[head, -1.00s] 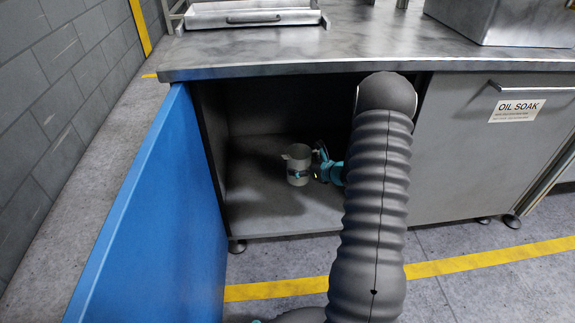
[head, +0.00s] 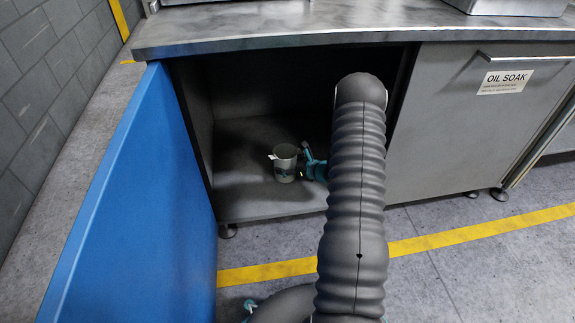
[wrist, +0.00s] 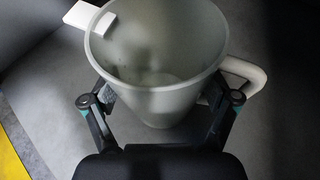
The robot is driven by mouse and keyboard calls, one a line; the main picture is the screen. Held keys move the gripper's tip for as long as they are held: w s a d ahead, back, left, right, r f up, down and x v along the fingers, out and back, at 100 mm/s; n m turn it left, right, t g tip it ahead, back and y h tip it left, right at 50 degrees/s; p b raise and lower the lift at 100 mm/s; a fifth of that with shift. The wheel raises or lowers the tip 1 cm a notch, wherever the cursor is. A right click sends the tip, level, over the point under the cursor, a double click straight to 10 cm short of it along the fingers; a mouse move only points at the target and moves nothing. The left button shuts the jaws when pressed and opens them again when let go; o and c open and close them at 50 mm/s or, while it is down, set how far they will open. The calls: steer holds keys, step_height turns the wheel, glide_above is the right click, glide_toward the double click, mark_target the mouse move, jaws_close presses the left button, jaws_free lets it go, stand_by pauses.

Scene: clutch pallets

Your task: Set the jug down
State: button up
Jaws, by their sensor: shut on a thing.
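The jug (head: 285,161) is a pale grey-green vessel with a white spout at its left, upright inside the open cabinet. My gripper (head: 299,174) reaches in from the right and is shut on the jug. In the wrist view the jug (wrist: 158,85) is seen from above; it looks empty, with its handle at the right. The fingers of my gripper (wrist: 160,108) clasp its body on both sides. The jug's base is low over the cabinet floor (head: 250,200); I cannot tell whether it touches.
The blue door (head: 140,200) stands open at the left of the cabinet. The worktop (head: 300,30) overhangs the opening. A grey panel labelled OIL SOAK (head: 470,130) closes the right side. The cabinet floor around the jug is clear.

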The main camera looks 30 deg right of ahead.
steer(key=shift+f, duration=0.15)
steer(key=o, duration=1.1)
steer(key=shift+o, duration=0.2)
